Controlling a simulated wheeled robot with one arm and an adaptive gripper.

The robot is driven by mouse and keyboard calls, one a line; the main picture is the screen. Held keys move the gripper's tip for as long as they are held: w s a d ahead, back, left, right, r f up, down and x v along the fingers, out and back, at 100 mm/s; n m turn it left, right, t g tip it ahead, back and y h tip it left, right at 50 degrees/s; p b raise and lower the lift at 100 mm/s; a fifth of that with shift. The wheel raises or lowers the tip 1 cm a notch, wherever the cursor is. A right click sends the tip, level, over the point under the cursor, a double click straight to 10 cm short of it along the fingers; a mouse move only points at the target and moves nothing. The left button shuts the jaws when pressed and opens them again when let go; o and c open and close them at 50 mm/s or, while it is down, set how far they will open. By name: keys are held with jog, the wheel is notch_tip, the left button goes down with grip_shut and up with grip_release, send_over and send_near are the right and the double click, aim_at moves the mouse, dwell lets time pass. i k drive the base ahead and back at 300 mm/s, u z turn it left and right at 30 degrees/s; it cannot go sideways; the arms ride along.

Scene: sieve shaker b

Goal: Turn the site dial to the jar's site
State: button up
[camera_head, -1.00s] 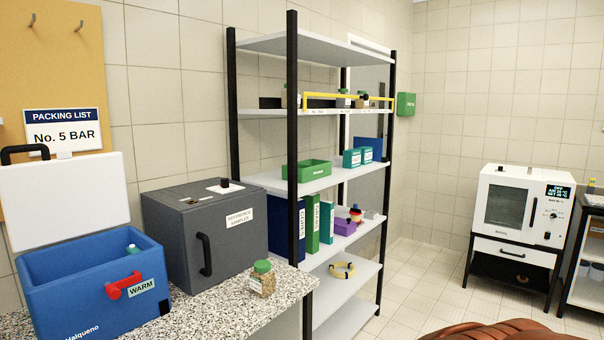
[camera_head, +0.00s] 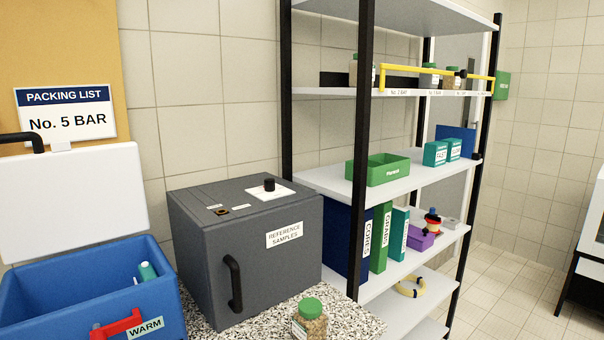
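A small black knob (camera_head: 269,185), which looks like the site dial, stands on a white plate on top of the dark grey reference samples box (camera_head: 195,237). The plate's markings and the dial's setting are too small to read. A jar with a green lid and brown grainy contents (camera_head: 310,322) stands on the speckled counter in front of the box, cut by the bottom edge. The side of its label shows, but I cannot read it. My gripper is not in view.
A blue cool box (camera_head: 75,300) with a raised white lid and a WARM tag stands at left. A packing list sign (camera_head: 66,112) reads "No. 5 BAR". The shelf rack (camera_head: 365,140) at right holds more jars behind a yellow bar (camera_head: 435,70), plus binders and a green tray (camera_head: 378,170).

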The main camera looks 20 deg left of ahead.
aim_at(269, 183)
jog(key=u, duration=0.25)
jog(key=i, duration=0.8)
jog(key=u, duration=1.15)
jog(key=i, duration=0.55)
jog(key=u, duration=0.65)
